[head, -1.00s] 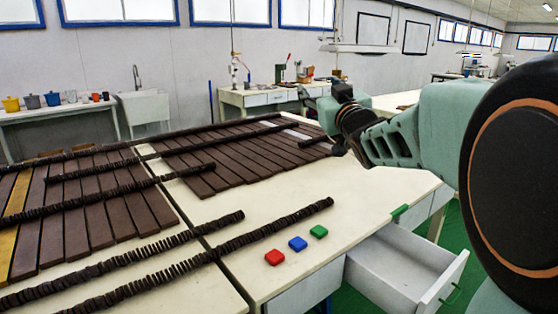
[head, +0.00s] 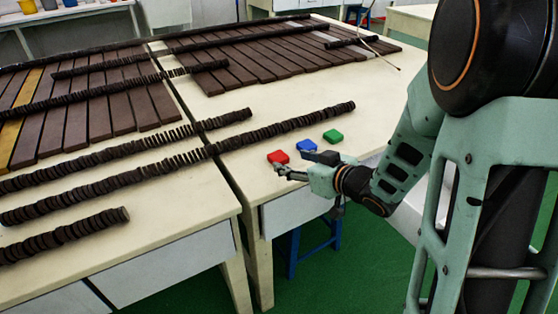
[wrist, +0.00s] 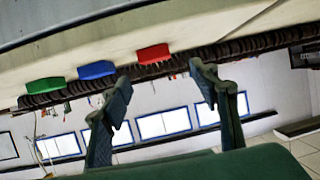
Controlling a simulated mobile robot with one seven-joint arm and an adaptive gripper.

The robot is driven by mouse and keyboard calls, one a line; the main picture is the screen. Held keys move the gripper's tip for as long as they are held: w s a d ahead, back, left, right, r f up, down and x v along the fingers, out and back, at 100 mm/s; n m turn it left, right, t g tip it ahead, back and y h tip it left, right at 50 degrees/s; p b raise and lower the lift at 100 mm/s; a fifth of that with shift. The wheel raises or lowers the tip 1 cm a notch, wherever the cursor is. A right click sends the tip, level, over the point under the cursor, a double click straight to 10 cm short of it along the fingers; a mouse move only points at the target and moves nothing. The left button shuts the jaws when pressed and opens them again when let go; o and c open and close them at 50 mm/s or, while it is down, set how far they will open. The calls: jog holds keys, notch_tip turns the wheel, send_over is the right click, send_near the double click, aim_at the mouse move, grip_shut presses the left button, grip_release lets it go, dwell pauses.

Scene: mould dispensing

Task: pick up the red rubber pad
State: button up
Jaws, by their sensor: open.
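The red rubber pad (head: 278,157) lies flat on the cream tabletop near its front edge. It also shows in the wrist view (wrist: 153,54), beyond and between the two fingertips. My gripper (head: 290,163) is open and empty, low at the table's front edge, with its fingers pointing toward the red pad. In the wrist view the open fingers (wrist: 160,76) stand apart with a gap between them. I cannot tell the exact distance from the fingertips to the pad.
A blue pad (head: 306,146) lies beside the red one, close to my gripper, and a green pad (head: 333,136) lies further right. A long row of dark discs (head: 250,138) runs behind the pads. Dark bars (head: 240,62) cover the table further back.

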aim_at(278, 155)
jog(key=x, duration=0.2)
jog(key=shift+w+a+f, duration=0.1)
jog(key=shift+w+f, duration=0.1)
jog(key=shift+w, duration=0.05)
jog(key=b+x, duration=0.1)
jog(key=x, duration=0.2)
jog(key=shift+w+f+b, duration=0.25)
jog(key=shift+f+b, duration=0.05)
jog(key=shift+b, duration=0.1)
jog(key=shift+w+a+f, duration=0.1)
jog(key=shift+w+a, duration=0.2)
jog(key=shift+w, duration=0.25)
jog(key=shift+c, duration=0.4)
jog(key=c, duration=1.2)
jog(key=shift+o, duration=0.2)
